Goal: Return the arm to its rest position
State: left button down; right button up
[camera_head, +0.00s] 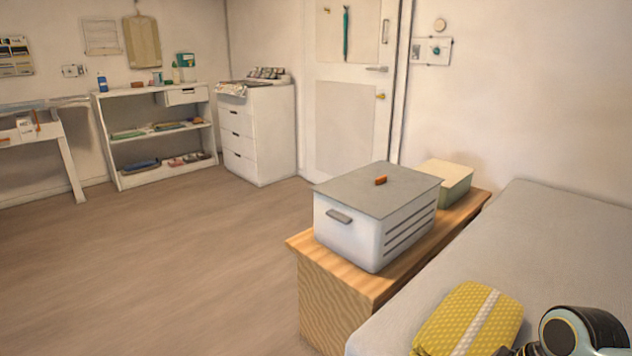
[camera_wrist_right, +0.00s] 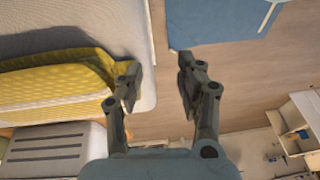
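My right gripper (camera_wrist_right: 158,78) shows in the right wrist view with its two dark fingers apart and nothing between them. The left finger overlaps the end of a yellow cloth bundle (camera_wrist_right: 60,88) in the picture; I cannot tell whether they touch. In the head view only a black and pale blue part of my right arm (camera_head: 582,330) shows at the lower right corner, beside the yellow bundle with its white band (camera_head: 470,322). My left arm and left gripper are in neither view.
The bundle lies on a grey-covered bed (camera_head: 540,235). Beside it a wooden bench (camera_head: 335,290) carries a white box with a grey lid (camera_head: 350,232) and a small orange item on it. A white drawer chest (camera_head: 262,135) stands at the back. Floor (camera_head: 170,270) is clear at left.

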jog(key=s+d+f+m+h, duration=0.1)
jog(key=s+f+m, duration=0.1)
jog(key=s+f, duration=0.7)
jog(key=s+d+f+m+h, duration=0.1)
jog(key=s+d+f+m, duration=0.1)
jog(key=s+f, duration=0.8)
jog(key=s+d+f+m+g+h, duration=0.1)
jog(key=s+f+m, duration=0.2)
jog(key=s+f, duration=0.6)
jog(key=shift+s+d+f+h, duration=0.2)
jog(key=shift+s+d+h, duration=0.15)
jog(key=shift+s, duration=4.45)
